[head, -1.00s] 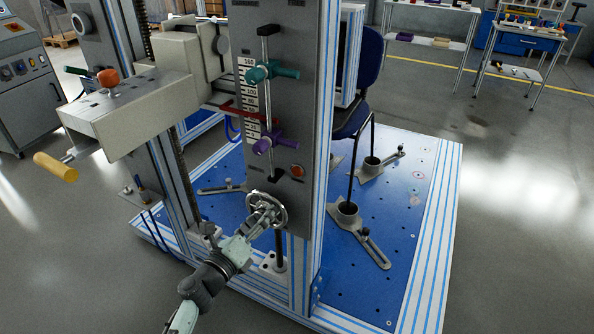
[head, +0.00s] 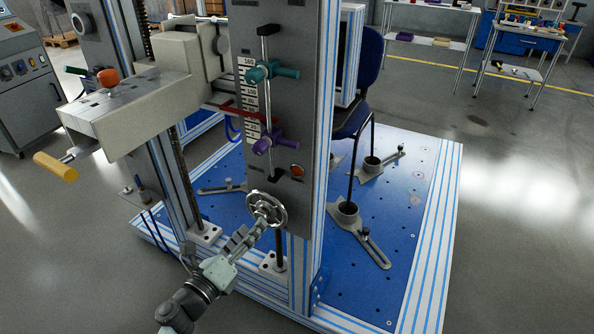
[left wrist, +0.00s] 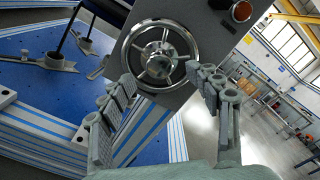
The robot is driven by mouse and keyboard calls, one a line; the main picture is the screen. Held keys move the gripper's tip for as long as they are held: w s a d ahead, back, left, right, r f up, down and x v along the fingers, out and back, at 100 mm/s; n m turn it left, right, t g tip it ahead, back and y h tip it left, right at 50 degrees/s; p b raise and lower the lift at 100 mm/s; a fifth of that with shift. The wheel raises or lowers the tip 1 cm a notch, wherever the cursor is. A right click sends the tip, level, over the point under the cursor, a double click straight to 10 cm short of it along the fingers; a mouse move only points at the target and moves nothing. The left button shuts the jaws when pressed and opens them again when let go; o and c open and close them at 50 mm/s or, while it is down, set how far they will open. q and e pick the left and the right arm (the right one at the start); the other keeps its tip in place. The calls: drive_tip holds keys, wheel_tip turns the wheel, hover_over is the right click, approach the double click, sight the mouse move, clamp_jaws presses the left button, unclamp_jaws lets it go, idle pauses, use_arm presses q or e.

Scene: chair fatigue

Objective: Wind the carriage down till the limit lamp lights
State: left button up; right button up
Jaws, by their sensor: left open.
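A chrome handwheel (head: 266,208) sits low on the grey column; the left wrist view shows it face-on (left wrist: 158,52). My left gripper (head: 248,232) is open and empty just in front of and below the wheel, its fingers apart from the rim as far as I can see. An orange lamp (head: 297,170) is above and right of the wheel, also in the left wrist view (left wrist: 241,11); it looks dull. The beige carriage (head: 145,105) stands left of the column, with a red pointer (head: 235,109) at the scale (head: 249,95). My right gripper is out of view.
A rod on the column carries a teal clamp (head: 268,71) and a purple clamp (head: 272,141), the pointer between them. A yellow-handled crank (head: 56,167) juts out left. A blue chair (head: 365,75) stands on the blue base plate (head: 395,215). Open floor lies in front.

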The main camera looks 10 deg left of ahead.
use_arm(q)
drive_tip(key=m+b, duration=0.4)
drive_tip(key=m, duration=0.4)
drive_tip(key=m+b, duration=0.3)
drive_tip(key=m, duration=0.5)
drive_tip(key=shift+a+m+b, duration=0.1)
drive_tip(key=shift+m+b, duration=0.3)
